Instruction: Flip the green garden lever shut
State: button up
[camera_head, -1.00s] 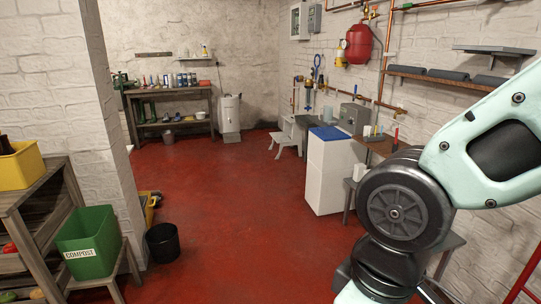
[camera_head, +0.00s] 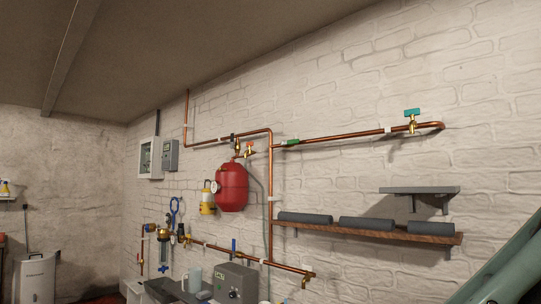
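A green lever (camera_head: 291,142) shows on the upper copper pipe, just right of the pipe's corner, and lies about in line with the pipe. Farther right, a brass tap with a teal handle (camera_head: 412,113) sits near the pipe's end. I cannot read a label on either, so I cannot tell for sure which is the garden lever. My gripper is out of view; only a pale green link of my arm shows at the lower right, well apart from both.
A red tank (camera_head: 231,187) hangs left of the vertical pipe. Below the upper pipe are a grey shelf (camera_head: 420,190) and a wooden shelf (camera_head: 370,232) with dark rolls. A grey box (camera_head: 236,281) stands at the bottom. The wall around the upper pipe is bare.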

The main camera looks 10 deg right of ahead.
aim_at(296, 141)
jog(key=i+j+z, duration=0.4)
jog(key=i+j, duration=0.15)
jog(key=i+j+z, duration=0.15)
jog(key=i+j, duration=0.2)
jog(key=i+j+z, duration=0.15)
jog(key=i+j, duration=0.2)
jog(key=i+j+z, duration=0.15)
jog(key=i+j, duration=0.15)
jog(key=j, duration=0.15)
jog(key=i+j+z, duration=0.15)
jog(key=j, duration=0.3)
jog(key=i+j+z, duration=0.15)
jog(key=i+j, duration=0.2)
jog(key=j, duration=0.15)
